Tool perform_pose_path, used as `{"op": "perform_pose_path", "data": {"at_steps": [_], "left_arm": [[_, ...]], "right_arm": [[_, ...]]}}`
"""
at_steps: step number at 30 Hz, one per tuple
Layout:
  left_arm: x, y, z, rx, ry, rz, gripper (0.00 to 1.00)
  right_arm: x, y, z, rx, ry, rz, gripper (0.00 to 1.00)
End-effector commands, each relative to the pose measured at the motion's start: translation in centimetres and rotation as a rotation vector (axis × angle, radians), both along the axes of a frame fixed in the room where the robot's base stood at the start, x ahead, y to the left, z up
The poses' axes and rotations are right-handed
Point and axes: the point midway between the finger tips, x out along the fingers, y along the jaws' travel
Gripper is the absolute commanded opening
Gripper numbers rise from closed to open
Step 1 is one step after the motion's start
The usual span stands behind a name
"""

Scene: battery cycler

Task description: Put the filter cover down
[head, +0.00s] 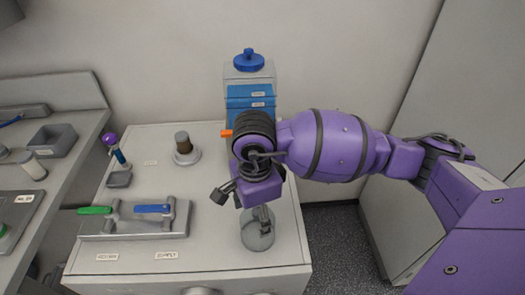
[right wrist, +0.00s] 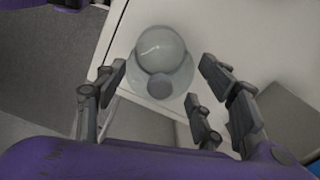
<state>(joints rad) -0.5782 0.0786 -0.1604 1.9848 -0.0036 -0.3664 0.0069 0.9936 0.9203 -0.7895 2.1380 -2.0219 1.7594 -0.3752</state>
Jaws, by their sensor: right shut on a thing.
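The filter cover, a clear grey rounded dome with a knob (head: 257,236), is at the front right part of the white cabinet top (head: 142,262). It also shows in the right wrist view (right wrist: 160,48), with its knob toward the gripper. My right gripper (head: 261,210) points down over the cover and is shut on it; its fingers (right wrist: 162,68) lie on both sides of the cover in the wrist view. I cannot tell whether the cover's rim touches the cabinet top. My left gripper is not in view.
A valve block with green and blue levers (head: 135,220) is at left. A blue-capped clear tank (head: 249,70) stands behind my arm. The cabinet's right and front edges are close to the cover.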

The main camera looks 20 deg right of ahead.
Motion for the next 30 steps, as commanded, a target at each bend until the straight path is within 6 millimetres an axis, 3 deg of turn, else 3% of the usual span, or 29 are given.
{"op": "perform_pose_path", "data": {"at_steps": [5, 6, 10, 23, 30], "left_arm": [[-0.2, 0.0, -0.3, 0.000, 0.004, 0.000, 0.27], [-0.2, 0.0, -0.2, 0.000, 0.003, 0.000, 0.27], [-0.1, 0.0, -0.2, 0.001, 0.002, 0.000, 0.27], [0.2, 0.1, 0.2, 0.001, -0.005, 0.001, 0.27], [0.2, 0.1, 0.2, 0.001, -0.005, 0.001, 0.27]], "right_arm": [[0.1, 0.0, -0.3, 0.000, -0.001, 0.001, 0.22], [0.1, 0.0, -0.3, 0.000, -0.002, 0.001, 0.66], [0.1, 0.0, -0.2, 0.000, -0.003, 0.001, 0.82], [0.2, 0.0, 0.7, 0.000, -0.006, 0.001, 0.82], [0.3, 0.1, 5.1, 0.000, -0.010, 0.002, 0.82]]}}
